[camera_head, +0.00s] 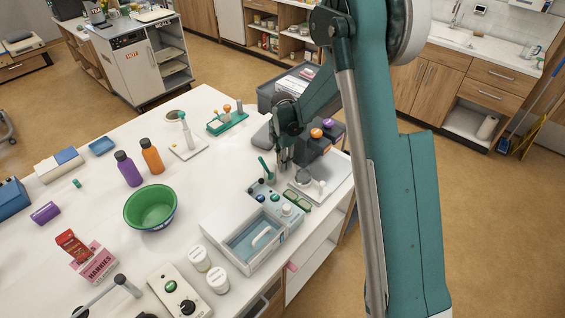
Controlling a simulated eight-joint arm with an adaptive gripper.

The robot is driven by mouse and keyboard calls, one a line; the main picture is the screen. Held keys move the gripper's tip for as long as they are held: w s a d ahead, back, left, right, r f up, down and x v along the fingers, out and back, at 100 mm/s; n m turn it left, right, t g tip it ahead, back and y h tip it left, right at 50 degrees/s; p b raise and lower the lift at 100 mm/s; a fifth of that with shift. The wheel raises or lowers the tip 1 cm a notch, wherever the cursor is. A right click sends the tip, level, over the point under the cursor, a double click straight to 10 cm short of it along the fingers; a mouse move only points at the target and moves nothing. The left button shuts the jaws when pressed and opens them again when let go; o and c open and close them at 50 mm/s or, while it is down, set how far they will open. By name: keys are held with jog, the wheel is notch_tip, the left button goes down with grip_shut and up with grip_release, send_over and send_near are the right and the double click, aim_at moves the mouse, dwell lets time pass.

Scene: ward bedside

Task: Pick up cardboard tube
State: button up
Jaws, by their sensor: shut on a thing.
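My gripper (282,163) points down at the right end of the white table (100,218), just behind the pale grey box with a blue inset (248,240). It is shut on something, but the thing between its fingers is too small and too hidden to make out. I cannot pick out a cardboard tube for certain. A green stick-like thing (265,167) leans just left of the fingers. A short pale round piece (303,177) stands right of them on a light tray (331,181); I cannot tell what it is.
A dark holder with orange and purple tops (318,141) stands close behind the gripper. A green bowl (150,208), a purple bottle (129,169) and an orange bottle (151,156) stand to the left. Two white-lidded jars (217,279) are in front. Bare table lies between the bowl and the grey box.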

jog(key=shift+r, duration=0.1)
jog(key=shift+r, duration=4.9)
